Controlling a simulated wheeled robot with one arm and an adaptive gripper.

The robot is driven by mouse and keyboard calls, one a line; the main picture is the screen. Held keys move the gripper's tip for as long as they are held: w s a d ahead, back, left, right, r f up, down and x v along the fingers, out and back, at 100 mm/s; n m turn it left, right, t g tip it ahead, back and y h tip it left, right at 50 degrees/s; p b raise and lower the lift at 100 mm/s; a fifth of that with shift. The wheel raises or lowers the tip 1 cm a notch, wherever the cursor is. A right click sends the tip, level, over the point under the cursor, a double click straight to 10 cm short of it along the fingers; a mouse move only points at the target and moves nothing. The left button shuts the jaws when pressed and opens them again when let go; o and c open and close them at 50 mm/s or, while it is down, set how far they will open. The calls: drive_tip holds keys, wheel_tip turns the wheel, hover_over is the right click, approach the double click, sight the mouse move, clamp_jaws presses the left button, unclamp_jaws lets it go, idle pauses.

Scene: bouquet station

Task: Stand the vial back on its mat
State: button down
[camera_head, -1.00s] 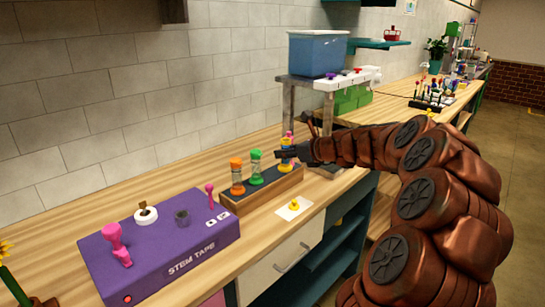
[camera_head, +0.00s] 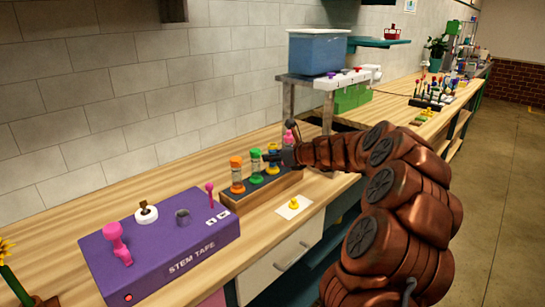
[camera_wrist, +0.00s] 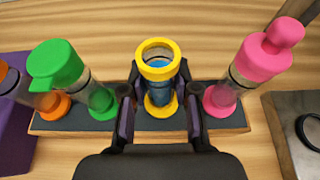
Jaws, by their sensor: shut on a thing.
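The vial (camera_wrist: 158,82) has a yellow rim, a yellow foot and blue contents, and its top is open. My gripper (camera_wrist: 158,107) is shut on it, one finger on each side. In the head view the vial (camera_head: 272,150) is upright between the green and pink vials, partly hidden by my gripper (camera_head: 274,158). Its foot is over the dark mat strip (camera_wrist: 124,123) on the wooden rack (camera_head: 288,187); I cannot tell whether it touches.
An orange vial (camera_head: 237,174) and a green vial (camera_head: 256,166) stand left of it, a pink vial (camera_wrist: 240,75) right. A yellow stopper (camera_head: 294,204) sits on a white card (camera_head: 288,212) in front. A purple stem tape machine (camera_head: 165,245) is at left.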

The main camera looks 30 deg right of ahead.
drive_tip(key=c, duration=0.9)
unclamp_jaws()
drive_tip(key=shift+o, duration=0.2)
drive_tip(key=v, duration=1.2)
drive_tip(key=shift+b, duration=0.3)
